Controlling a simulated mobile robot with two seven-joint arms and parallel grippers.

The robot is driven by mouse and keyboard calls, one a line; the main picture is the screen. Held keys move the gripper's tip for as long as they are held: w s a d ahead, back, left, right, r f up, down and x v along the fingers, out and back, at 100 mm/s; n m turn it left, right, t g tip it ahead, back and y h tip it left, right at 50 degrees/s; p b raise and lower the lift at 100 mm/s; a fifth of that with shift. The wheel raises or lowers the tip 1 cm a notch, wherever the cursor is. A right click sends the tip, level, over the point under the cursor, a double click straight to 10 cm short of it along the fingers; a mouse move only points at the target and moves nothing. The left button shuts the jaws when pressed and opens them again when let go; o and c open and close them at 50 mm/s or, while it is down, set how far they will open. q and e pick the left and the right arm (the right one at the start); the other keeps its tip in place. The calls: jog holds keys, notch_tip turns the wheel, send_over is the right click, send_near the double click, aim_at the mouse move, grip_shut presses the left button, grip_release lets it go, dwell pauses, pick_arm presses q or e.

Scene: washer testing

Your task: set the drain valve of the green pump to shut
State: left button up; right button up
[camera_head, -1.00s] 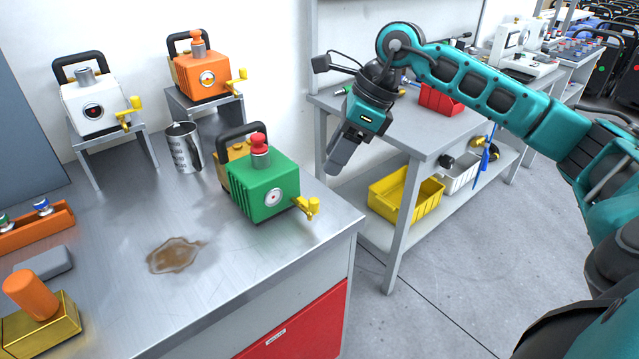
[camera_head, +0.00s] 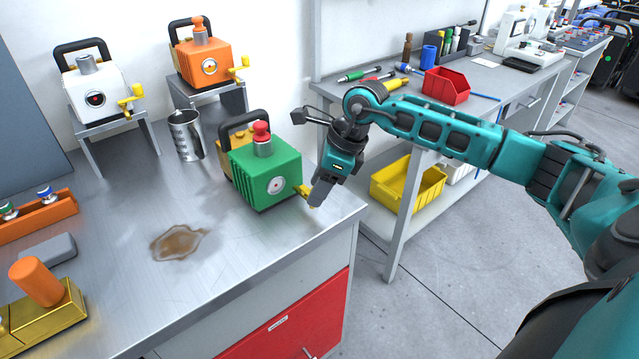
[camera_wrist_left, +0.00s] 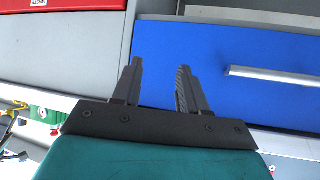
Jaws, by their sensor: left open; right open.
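The green pump (camera_head: 268,175) stands upright near the right end of the metal bench, with a red cap, a black handle and a round dial on its front. Its yellow drain valve (camera_head: 302,191) sits low on the right side and is partly hidden by my right gripper, so its setting cannot be read. My right gripper (camera_head: 316,203) points down at the valve; whether it touches it I cannot tell. My left gripper (camera_wrist_left: 158,85) is open and empty in the left wrist view, facing a blue drawer front. It is not in the head view.
A white pump (camera_head: 100,92) and an orange pump (camera_head: 205,62) stand on raised stands behind. A metal jug (camera_head: 186,135) stands left of the green pump. A brown puddle (camera_head: 178,243) lies on the bench (camera_head: 120,200). A side table with a red bin (camera_head: 446,86) stands right.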

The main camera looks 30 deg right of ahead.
jog(key=c, duration=0.4)
grip_shut()
